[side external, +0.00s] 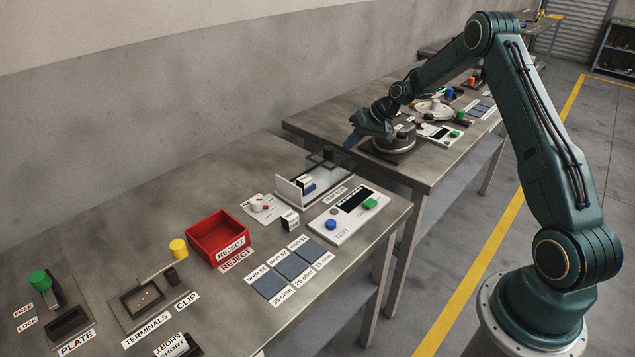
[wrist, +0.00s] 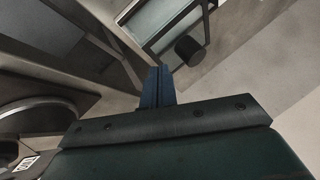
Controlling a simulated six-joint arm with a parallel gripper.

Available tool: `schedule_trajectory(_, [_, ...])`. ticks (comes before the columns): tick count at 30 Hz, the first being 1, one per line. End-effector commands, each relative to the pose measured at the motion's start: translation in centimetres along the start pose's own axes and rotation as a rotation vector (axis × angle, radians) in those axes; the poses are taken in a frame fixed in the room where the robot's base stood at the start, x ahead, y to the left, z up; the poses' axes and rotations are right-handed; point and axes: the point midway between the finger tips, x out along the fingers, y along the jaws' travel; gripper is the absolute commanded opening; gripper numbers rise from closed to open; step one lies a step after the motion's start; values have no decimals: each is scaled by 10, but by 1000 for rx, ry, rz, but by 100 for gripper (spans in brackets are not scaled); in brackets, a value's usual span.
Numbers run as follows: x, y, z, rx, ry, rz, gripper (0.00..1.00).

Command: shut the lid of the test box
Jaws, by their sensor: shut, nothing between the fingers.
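The test box (side external: 284,191) stands near the back of the near table, behind the test panel. A block with a dark top and white label (side external: 306,183) shows inside it. Its clear lid (side external: 318,162) is raised at the box's far right end, with a dark knob (side external: 328,154) on it. My gripper (side external: 350,143) is shut and empty, just right of the lid and apart from it in the side view. In the wrist view my shut fingertips (wrist: 158,72) point toward the glassy lid (wrist: 170,18), with the dark knob (wrist: 188,49) just right of them.
The test panel (side external: 345,217) with blue and green buttons lies in front of the box. A red reject bin (side external: 216,238) and a white card (side external: 258,207) with a small white part are to the left. A second table (side external: 300,122) stands behind, under my forearm, with a round fixture (side external: 395,140).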

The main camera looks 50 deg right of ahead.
Motion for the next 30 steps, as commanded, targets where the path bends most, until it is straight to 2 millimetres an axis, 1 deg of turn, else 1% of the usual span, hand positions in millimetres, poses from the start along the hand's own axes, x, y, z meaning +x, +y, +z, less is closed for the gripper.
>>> schedule_trajectory(1, [3,-7,0,-2,0,0,0])
schedule_trajectory(3, [6,-13,0,-1,1,1,0])
schedule_trajectory(8, [10,-22,0,-1,1,1,0])
schedule_trajectory(23, [12,-26,0,1,1,1,0])
schedule_trajectory(26, [15,-33,4,1,0,0,0])
schedule_trajectory(29, [19,-47,10,0,-2,-1,0])
schedule_trajectory(30, [20,-54,13,-2,-1,-2,0])
